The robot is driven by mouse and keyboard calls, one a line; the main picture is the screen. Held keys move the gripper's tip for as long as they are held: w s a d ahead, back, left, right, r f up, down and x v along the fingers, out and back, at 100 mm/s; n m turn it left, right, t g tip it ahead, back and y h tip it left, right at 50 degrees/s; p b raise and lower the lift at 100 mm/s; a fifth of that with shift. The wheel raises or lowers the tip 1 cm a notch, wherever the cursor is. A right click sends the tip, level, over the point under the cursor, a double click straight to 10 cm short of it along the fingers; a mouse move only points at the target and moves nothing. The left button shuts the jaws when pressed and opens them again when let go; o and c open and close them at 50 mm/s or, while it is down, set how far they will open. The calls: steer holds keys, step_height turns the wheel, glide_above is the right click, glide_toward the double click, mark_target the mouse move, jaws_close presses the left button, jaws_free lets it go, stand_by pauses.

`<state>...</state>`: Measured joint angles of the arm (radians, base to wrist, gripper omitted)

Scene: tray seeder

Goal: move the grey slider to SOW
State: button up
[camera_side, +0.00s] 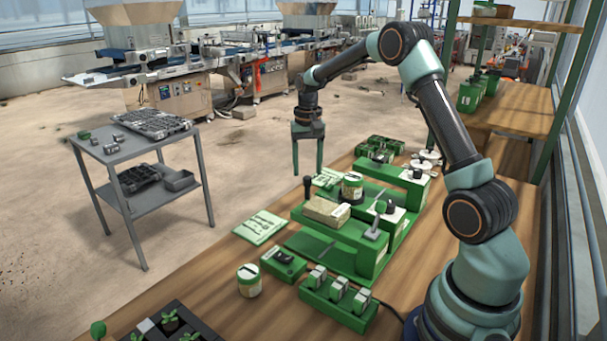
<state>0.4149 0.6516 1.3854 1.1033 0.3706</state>
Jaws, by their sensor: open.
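The green tray seeder (343,262) stands on the wooden bench. A grey upright handle on a flat plate, apparently the grey slider (377,221), is on the seeder's front right block. No SOW lettering can be read at this size. My gripper (308,173) hangs pointing down above the back left of the seeder, its two green fingers apart and nothing between them. It is well to the left of and behind the grey slider, and not touching it.
On the seeder are a brown box (326,212), a black knob post (307,187) and a labelled can (352,187). In front stand another can (249,280), a green switch box (283,263) and a rack of several packets (338,302). A printed card (260,227) lies left.

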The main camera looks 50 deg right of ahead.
step_height(320, 180, up, 9)
steer(key=shift+r, duration=0.15)
stand_by(0.4)
steer(key=s+a+r+n+t, duration=0.35)
steer(key=s+a+r, duration=0.25)
steer(key=a, duration=0.5)
steer(key=s+a+f+n+t, duration=0.2)
steer(key=s+a+n, duration=0.3)
steer(key=s+a, duration=0.4)
steer(key=shift+s+f, duration=0.5)
steer(key=shift+s, duration=0.45)
